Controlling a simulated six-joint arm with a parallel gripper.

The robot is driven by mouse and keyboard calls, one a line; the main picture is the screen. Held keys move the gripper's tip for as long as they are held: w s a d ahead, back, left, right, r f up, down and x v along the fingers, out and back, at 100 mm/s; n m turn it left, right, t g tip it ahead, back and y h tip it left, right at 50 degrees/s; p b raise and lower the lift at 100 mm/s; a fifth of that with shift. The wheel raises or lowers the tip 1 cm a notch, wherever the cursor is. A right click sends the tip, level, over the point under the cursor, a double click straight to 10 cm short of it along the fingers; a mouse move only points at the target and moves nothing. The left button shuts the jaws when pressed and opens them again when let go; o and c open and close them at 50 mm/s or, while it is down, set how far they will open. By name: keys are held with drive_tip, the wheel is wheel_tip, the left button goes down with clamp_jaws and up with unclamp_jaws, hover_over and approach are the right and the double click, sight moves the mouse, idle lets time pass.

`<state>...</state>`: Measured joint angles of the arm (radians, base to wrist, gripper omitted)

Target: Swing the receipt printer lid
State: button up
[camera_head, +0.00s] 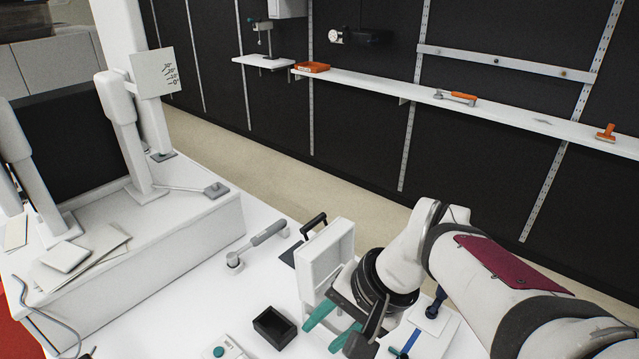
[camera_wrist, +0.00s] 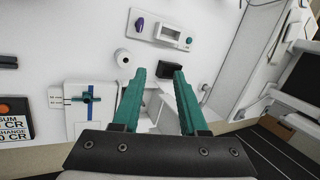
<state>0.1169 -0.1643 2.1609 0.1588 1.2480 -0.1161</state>
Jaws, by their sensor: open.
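A white boxy unit with an upright, frame-like panel (camera_head: 326,258) stands at the front middle of the counter in the head view; it looks like the receipt printer with its lid raised, though I cannot be sure. My gripper (camera_head: 333,326) is just in front of and below this panel, its two teal fingers apart with nothing seen between them. The arm and gripper hide much of the unit's right side. In the wrist view my gripper (camera_wrist: 159,72) is open, with white surfaces and a dark shape beyond the fingertips. Contact with the lid cannot be told.
A black open tray (camera_head: 274,327) lies left of my gripper. A grey-handled tool (camera_head: 262,242) lies farther back left.

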drive_tip(key=w+r+t+y, duration=0.1)
drive_tip(key=w+t, duration=0.1)
drive_tip(key=w, duration=0.7)
drive_tip(key=m+t+y, duration=0.1)
drive_tip(key=m+t, duration=0.1)
drive_tip(key=t, duration=0.1)
approach(316, 223)
drive_tip(key=w, duration=0.1)
drive_tip(key=x, duration=0.8)
drive_tip(key=shift+s+a+f, duration=0.1)
drive_tip(key=shift+s+a, duration=0.05)
drive_tip(key=shift+s, duration=0.2)
drive_tip(key=shift+w+a+f, duration=0.25)
drive_tip(key=shift+f, duration=0.1)
drive_tip(key=c, duration=0.4)
clamp_jaws()
drive_tip(key=shift+r, duration=0.1)
drive_tip(key=shift+o, duration=0.8)
unclamp_jaws()
drive_tip(key=shift+o, duration=0.4)
